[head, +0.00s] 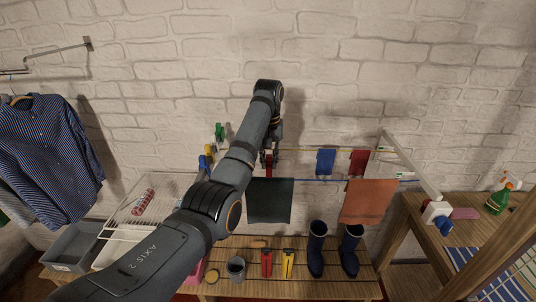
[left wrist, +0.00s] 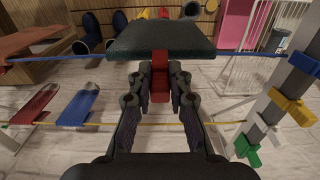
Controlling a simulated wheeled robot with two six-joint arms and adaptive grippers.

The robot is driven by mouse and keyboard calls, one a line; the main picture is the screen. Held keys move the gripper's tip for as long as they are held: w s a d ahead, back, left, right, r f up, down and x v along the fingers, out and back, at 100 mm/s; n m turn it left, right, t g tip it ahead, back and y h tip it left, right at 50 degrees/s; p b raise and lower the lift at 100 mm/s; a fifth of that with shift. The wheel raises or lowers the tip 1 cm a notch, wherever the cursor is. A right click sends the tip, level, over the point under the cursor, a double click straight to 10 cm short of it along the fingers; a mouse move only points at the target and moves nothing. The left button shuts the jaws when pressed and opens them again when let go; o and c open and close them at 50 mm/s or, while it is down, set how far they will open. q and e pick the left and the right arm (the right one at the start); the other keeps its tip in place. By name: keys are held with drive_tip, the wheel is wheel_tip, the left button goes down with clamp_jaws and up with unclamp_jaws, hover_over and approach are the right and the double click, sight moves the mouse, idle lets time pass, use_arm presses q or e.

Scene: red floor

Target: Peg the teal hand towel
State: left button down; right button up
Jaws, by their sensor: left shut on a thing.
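The dark teal hand towel (head: 269,208) hangs over the blue line of the wall rack; its folded top (left wrist: 160,40) fills the upper middle of the left wrist view. My left gripper (head: 268,158) is at the middle of the towel's top edge. In the left wrist view its fingers are shut on a red peg (left wrist: 160,82), which points at the towel. The peg's far end overlaps the towel's top edge; I cannot tell whether it clips the cloth. The peg also shows in the head view (head: 268,172). My right gripper is not in view.
An orange towel (head: 367,203) hangs to the right on the blue line. A blue cloth (head: 325,162) and a red cloth (head: 359,163) hang on the yellow line behind. Blue, yellow, white and green pegs (left wrist: 294,108) sit on the rack's post. Boots (head: 317,249) stand on the bench below.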

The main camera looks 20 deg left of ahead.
sight(269, 166)
use_arm(q)
drive_tip(key=shift+f, duration=1.55)
drive_tip(key=shift+a+f, duration=0.15)
drive_tip(key=shift+f, duration=0.65)
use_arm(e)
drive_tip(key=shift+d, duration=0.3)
use_arm(q)
drive_tip(key=c, duration=1.3)
unclamp_jaws()
drive_tip(key=shift+o, duration=0.6)
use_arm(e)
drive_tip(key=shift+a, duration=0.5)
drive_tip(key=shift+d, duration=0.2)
